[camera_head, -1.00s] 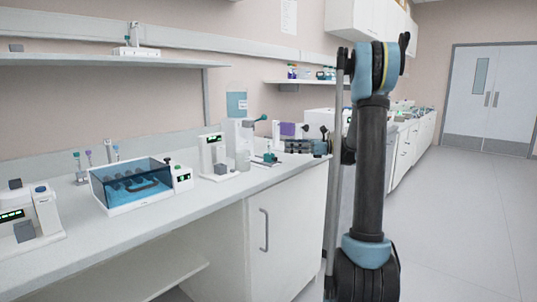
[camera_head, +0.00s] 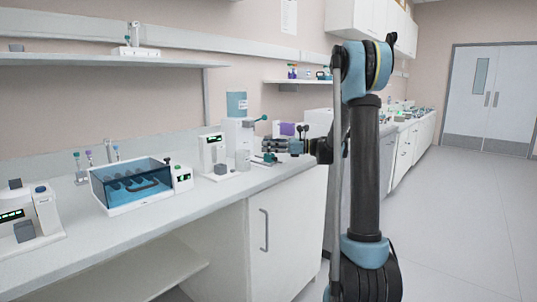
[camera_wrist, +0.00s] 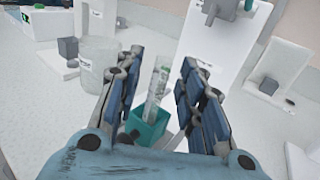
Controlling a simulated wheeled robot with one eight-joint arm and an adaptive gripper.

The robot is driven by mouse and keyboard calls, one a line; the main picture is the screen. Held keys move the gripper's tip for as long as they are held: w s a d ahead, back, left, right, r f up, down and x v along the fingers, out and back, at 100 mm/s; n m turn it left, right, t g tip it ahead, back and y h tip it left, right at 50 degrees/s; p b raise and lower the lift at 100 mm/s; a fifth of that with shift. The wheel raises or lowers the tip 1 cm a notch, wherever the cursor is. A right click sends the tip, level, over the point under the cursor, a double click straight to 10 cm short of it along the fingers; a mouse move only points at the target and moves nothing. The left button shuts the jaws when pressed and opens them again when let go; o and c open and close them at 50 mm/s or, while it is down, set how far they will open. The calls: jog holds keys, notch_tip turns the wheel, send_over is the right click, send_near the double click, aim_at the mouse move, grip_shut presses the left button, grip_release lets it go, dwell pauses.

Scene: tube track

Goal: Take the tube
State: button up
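A clear tube (camera_wrist: 158,82) stands in a small teal holder (camera_wrist: 150,128) on the bench in the wrist view. It leans slightly in that picture. My gripper (camera_wrist: 160,72) is open, with one blue-padded finger on each side of the tube. There are visible gaps between the tube and both fingers. In the head view, my gripper (camera_head: 268,145) reaches left over the bench, just above the teal holder (camera_head: 267,158). The tube is too small to make out there.
A clear beaker (camera_wrist: 97,58) stands left of the holder, and a tall white device (camera_wrist: 213,48) stands behind. A blue-lidded box (camera_head: 133,183) and other instruments line the bench (camera_head: 225,192). The front strip of the bench is mostly clear.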

jog(key=shift+c, duration=0.6)
jog(key=c, duration=0.7)
notch_tip(320, 180, up, 10)
